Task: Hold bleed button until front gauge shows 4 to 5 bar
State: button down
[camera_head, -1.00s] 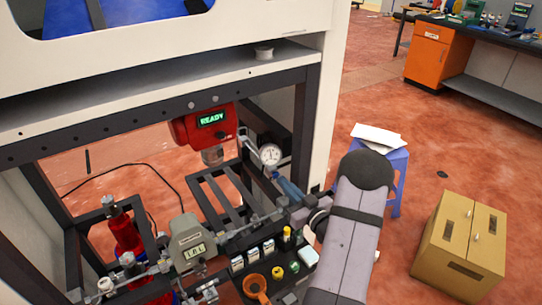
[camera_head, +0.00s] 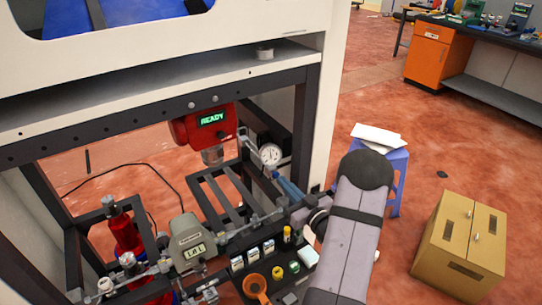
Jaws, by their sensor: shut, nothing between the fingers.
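A round white dial gauge (camera_head: 270,154) faces me at the frame's right side; its needle is too small to read. A grey box with a small digital display (camera_head: 193,250) stands lower left; its characters are hard to read. A panel in front carries several small buttons and switches, among them a green one (camera_head: 294,267) and a dark one with a yellow surround (camera_head: 277,272); I cannot tell which is the bleed button. My gripper (camera_head: 284,203) is shut and empty, pointing left beside the blue cylinder (camera_head: 288,188); contact is unclear. My arm partly hides the panel's right side.
A red unit reading READY (camera_head: 208,122) hangs under the white shelf (camera_head: 150,100). Red bottles (camera_head: 122,225) and an orange funnel-like part (camera_head: 255,286) stand near the front. A cardboard box (camera_head: 460,245) and a blue stool (camera_head: 398,180) stand on the floor at right.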

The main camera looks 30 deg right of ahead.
jog(key=shift+w, duration=0.8)
dwell(0.9)
dwell(1.0)
jog(key=shift+s, duration=0.8)
jog(key=shift+s, duration=0.15)
dwell(1.2)
jog(key=shift+s, duration=2.9)
